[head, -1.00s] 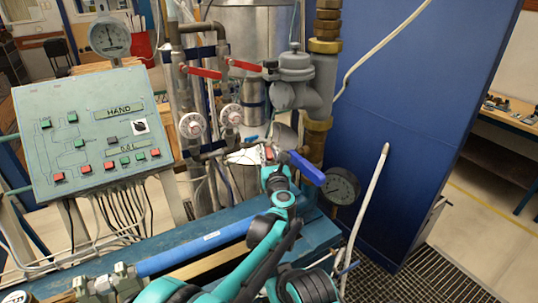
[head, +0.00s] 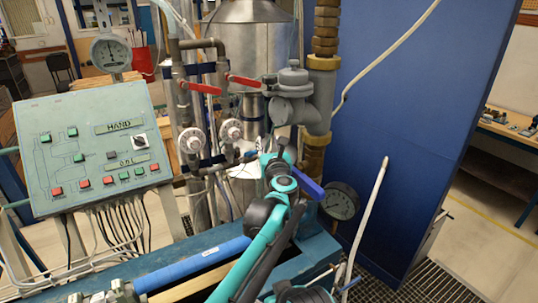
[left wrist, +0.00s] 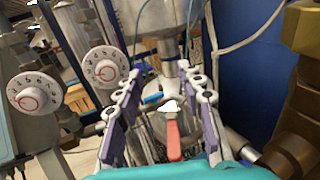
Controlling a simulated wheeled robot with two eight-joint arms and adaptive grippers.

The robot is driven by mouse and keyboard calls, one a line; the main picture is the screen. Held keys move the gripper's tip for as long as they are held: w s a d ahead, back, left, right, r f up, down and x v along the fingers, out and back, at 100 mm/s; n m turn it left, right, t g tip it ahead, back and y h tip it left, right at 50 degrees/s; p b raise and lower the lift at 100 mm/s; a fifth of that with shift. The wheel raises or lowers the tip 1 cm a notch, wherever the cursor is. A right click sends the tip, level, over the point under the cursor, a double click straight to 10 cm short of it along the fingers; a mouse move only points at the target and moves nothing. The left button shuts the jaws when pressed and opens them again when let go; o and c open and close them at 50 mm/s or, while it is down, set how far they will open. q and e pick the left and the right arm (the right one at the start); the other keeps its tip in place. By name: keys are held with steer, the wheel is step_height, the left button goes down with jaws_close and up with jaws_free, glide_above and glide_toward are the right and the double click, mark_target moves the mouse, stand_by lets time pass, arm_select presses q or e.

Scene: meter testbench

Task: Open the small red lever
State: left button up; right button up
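The small red lever (left wrist: 173,141) shows in the left wrist view, upright between my left gripper's fingers and below their tips. A white fitting is at its top end. My left gripper (left wrist: 161,76) is open, with one purple-padded finger on each side of the lever and visible gaps between. In the head view my left gripper (head: 274,150) is in front of the lower pipes, and it hides the small lever there. Two larger red levers, the left one (head: 200,88) and the right one (head: 245,81), are higher on the pipes. My right gripper is out of view.
Two round dials, left (head: 191,140) and right (head: 231,130), stand left of my gripper. A blue handle (head: 309,188) and a black gauge (head: 340,201) are close on its right. A control panel (head: 90,150) and a blue cabinet wall (head: 420,120) flank the pipes.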

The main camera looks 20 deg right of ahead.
arm_select(q)
steer(key=shift+r, duration=0.15)
steer(key=shift+w+a, duration=0.2)
steer(key=c, duration=0.7)
steer(key=a+m, duration=0.1)
steer(key=w+f+m+h+p, duration=0.1)
steer(key=m, duration=0.1)
steer(key=w+a+f+m+g+h, duration=0.1)
steer(key=m, duration=0.1)
steer(key=shift+w+a+f, duration=0.15)
steer(key=shift+w+a, duration=0.05)
steer(key=shift+a, duration=0.1)
jaws_close()
steer(key=s+a+f+m+g+h+p, duration=0.2)
steer(key=s+a+f+m+g+h, duration=0.15)
steer(key=a+m, duration=0.55)
steer(key=s+a+f+m+g+h+p, duration=0.25)
steer(key=a+f+m+g+h, duration=0.2)
steer(key=m, duration=0.85)
steer(key=w+d+b, duration=0.2)
steer(key=d, duration=1)
steer(key=shift+w+h+b, duration=0.35)
steer(key=shift+h+b, duration=0.05)
